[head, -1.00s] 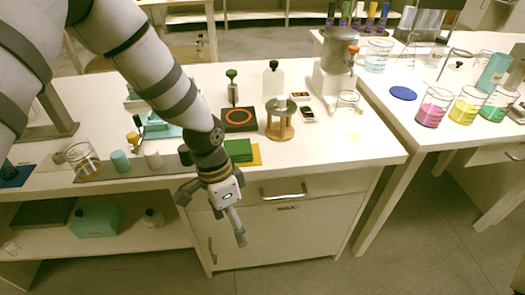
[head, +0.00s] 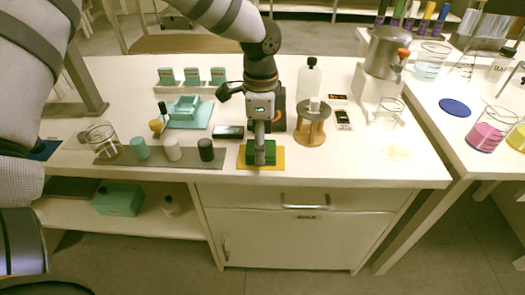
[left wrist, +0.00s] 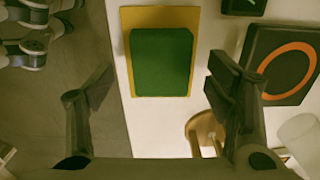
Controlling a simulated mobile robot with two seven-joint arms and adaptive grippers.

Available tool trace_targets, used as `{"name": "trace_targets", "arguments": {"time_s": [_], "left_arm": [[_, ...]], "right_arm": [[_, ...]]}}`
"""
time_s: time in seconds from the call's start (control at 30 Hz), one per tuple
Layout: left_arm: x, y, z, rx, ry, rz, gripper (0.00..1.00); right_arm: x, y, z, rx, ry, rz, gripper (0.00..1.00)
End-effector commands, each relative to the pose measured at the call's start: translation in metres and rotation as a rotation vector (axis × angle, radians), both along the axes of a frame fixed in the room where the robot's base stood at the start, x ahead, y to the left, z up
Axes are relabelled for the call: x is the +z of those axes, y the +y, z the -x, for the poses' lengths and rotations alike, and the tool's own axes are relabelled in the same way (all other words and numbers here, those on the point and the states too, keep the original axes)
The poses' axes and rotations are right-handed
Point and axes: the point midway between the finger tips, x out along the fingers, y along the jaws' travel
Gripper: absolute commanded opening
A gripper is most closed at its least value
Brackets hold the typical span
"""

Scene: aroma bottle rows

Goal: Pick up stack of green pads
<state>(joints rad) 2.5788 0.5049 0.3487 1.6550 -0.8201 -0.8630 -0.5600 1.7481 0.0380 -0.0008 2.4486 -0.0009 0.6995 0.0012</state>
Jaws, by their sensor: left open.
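The stack of green pads (head: 271,154) lies on a yellow mat (head: 281,160) near the front edge of the white table. In the left wrist view the green pads (left wrist: 161,62) show as a dark green block on the yellow mat (left wrist: 160,15). My left gripper (head: 259,158) points down at the stack and partly hides it in the head view. In the left wrist view my left gripper (left wrist: 156,88) is open, its fingers spread wider than the pads, with nothing between the fingertips. My right gripper is not in view.
A round wooden stand (head: 313,122) is right of the mat, with a clear bottle (head: 308,80) behind it. A grey strip (head: 187,160) with several small cylinders lies to the left. A black pad with an orange ring (left wrist: 288,70) is close by. The table's front edge is near.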

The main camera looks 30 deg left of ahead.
Motion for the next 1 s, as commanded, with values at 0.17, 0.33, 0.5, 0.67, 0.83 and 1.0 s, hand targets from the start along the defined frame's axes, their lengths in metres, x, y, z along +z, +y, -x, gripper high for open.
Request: {"name": "trace_targets", "arguments": {"time_s": [0.17, 0.33, 0.5, 0.67, 0.83, 1.0], "left_arm": [[-0.021, 0.000, 0.000, 0.001, 0.001, 0.001, 0.73], [-0.020, 0.000, 0.000, 0.001, -0.001, 0.000, 0.73], [-0.020, 0.000, 0.000, 0.001, -0.001, 0.000, 0.37], [-0.020, 0.000, 0.000, 0.001, -0.001, -0.001, 0.22], [-0.020, 0.000, 0.000, 0.001, -0.001, -0.001, 0.22], [-0.006, 0.000, -0.001, 0.001, -0.005, -0.002, 0.22]], "right_arm": [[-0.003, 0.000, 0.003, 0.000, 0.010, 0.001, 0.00], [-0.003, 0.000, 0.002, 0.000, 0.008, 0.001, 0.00], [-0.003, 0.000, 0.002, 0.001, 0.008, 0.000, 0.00], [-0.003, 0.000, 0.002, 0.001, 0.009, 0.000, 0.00], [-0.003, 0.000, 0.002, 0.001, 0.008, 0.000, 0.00], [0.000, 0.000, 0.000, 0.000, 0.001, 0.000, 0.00]]}}
